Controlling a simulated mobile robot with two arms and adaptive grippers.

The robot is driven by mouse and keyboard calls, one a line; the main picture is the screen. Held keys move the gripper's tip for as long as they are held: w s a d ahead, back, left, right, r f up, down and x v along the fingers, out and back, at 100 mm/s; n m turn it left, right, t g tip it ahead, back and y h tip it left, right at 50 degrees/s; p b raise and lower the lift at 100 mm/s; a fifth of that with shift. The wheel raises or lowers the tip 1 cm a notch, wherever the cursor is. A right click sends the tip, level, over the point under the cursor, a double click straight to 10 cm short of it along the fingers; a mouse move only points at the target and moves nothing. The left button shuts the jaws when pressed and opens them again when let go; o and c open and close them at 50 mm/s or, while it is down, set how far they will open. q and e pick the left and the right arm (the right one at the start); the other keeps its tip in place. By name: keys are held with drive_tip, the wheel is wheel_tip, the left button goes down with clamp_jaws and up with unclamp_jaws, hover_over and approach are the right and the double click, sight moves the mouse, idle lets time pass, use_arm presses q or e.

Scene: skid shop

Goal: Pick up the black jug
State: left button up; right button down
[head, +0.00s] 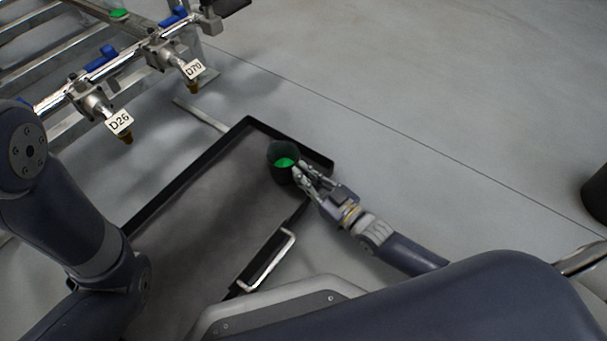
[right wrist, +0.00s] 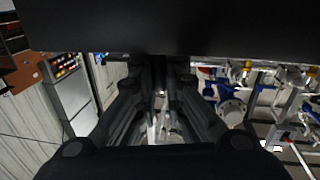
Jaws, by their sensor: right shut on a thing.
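The black jug (head: 279,151) is a dark open-topped vessel with something green inside, at the far right corner of a dark tray in the head view. My right gripper (head: 297,171) is at the jug's near right side, shut on it. In the right wrist view, the gripper's fingers (right wrist: 160,105) run up toward a large dark surface across the top, which I take to be the jug (right wrist: 190,28). Whether the jug rests on the tray or hangs just above it, I cannot tell. Only my left arm's links show at the left; its gripper is out of view.
The dark tray (head: 195,215) has a raised rim and a light handle (head: 268,262) on its near right side. A metal skid frame with valves tagged D26 (head: 120,122) and D70 (head: 193,69) stands at upper left. A black object (head: 596,192) is at the right edge. Grey floor beyond is clear.

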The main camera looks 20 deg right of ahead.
drive_tip(key=shift+r+p, duration=3.75)
drive_tip(key=shift+r, duration=1)
